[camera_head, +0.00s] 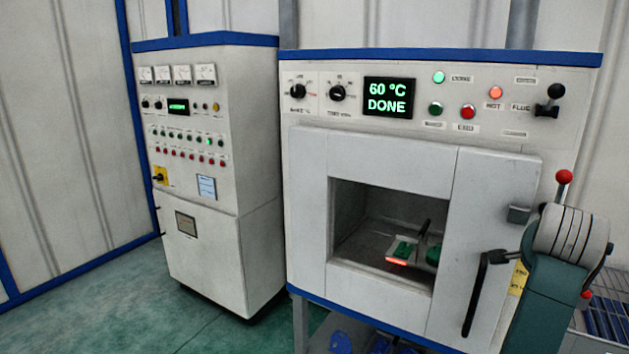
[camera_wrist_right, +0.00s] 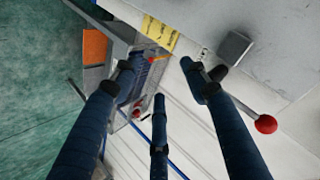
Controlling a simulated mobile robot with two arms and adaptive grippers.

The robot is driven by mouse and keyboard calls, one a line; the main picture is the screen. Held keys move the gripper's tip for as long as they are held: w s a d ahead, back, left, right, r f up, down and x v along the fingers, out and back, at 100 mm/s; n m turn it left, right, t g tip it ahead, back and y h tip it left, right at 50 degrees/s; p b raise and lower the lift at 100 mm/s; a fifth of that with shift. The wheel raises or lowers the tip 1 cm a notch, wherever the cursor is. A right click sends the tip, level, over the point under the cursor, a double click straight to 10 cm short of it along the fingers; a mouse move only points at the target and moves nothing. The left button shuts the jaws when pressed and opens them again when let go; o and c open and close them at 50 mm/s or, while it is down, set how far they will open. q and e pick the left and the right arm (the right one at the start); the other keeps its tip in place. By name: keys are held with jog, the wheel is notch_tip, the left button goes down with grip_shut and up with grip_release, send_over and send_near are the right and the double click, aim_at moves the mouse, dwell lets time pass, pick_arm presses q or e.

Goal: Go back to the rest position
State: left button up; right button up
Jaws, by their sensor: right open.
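My right gripper (camera_wrist_right: 160,85) shows in the right wrist view as three dark blue fingers. They are spread apart with nothing held between them. It is near the pale oven (camera_head: 390,138) and its yellow label (camera_wrist_right: 160,36). A red ball on a metal lever (camera_wrist_right: 265,124) is to the right of the fingers, apart from them. I cannot make out the right gripper's fingers in the head view. My left gripper is in neither view.
The oven opening shows green parts (camera_head: 404,250) with a glowing orange edge; its display (camera_head: 389,97) reads 60 °C DONE. A control cabinet (camera_head: 205,240) stands left. Green floor (camera_head: 100,310) is clear at front left.

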jog(key=s+a+f+n+g+y, duration=0.1)
jog(key=s+a+f+n, duration=0.35)
jog(key=f, duration=0.45)
jog(key=s+a+f+n+y, duration=0.1)
jog(key=s+a+f+n, duration=0.3)
jog(key=f, duration=0.5)
jog(key=s+a+f+n+g+y, duration=0.1)
jog(key=s+a+f+n, duration=0.3)
jog(key=f, duration=0.5)
jog(key=s+a+f+n+g+y, duration=0.1)
jog(key=s+a+f+n+y, duration=0.1)
jog(key=s+a+f, duration=0.6)
jog(key=s+a+f+n+g+y, duration=0.1)
jog(key=s+a+n+g+y, duration=0.2)
jog(key=s, duration=0.9)
jog(key=s+a+f+h+b, duration=0.1)
jog(key=s+f+b, duration=0.1)
jog(key=f, duration=1.4)
jog(key=s+f+b, duration=0.1)
jog(key=f+b, duration=0.1)
jog(key=f, duration=1.4)
jog(key=s+d+f+g+b, duration=0.1)
jog(key=s+d+f+b, duration=0.1)
jog(key=s+f, duration=1.4)
notch_tip(320, 180, down, 2)
jog(key=shift+s+d+f+b, duration=0.1)
jog(key=shift+s+d+b, duration=0.25)
jog(key=shift+b, duration=0.25)
jog(key=shift+c, duration=0.6)
